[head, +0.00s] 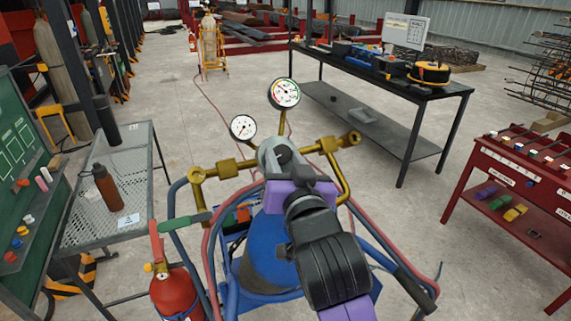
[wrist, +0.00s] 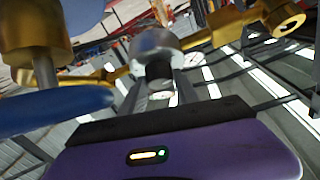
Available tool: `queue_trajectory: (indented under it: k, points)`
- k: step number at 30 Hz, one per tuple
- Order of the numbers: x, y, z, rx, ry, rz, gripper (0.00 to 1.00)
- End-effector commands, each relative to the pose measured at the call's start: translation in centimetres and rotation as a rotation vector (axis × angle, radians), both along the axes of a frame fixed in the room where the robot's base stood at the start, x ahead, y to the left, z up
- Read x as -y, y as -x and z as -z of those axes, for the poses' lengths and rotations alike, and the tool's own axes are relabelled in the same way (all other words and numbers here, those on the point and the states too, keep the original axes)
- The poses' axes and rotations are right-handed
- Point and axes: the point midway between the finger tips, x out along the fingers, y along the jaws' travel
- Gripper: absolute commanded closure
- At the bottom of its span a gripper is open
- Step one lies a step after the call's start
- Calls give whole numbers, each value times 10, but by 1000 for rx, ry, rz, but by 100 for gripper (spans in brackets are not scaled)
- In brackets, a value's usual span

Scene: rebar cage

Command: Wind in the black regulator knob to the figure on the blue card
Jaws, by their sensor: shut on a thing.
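My gripper (head: 282,165) is at the brass regulator (head: 222,168), in the middle of the head view. Its grey fingers are closed around the black regulator knob (wrist: 158,71), which shows dark between them under a silver collar (wrist: 155,42) in the wrist view. My fingers hide much of the knob in the head view. Two white round gauges stand above the regulator: a larger one (head: 285,93) and a smaller one (head: 243,127). Their needles are too small to read surely. A small white card with blue marking (head: 128,220) lies on the mesh table; its figure is not legible.
The mesh table (head: 95,215) at left holds a brown bottle (head: 107,188). A red extinguisher (head: 175,292) stands close to the blue cylinder (head: 262,255). Red and blue hoses (head: 208,235) loop around the regulator. A black bench (head: 425,95) and red cart (head: 500,165) stand right.

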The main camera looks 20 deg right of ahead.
Motion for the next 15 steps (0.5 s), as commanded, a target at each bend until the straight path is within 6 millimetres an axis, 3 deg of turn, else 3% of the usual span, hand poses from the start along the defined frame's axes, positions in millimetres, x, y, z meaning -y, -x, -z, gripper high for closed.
queue_trajectory:
  k: [15]
  points:
    - [-6, -2, -1, 4, -315, 261, 100]
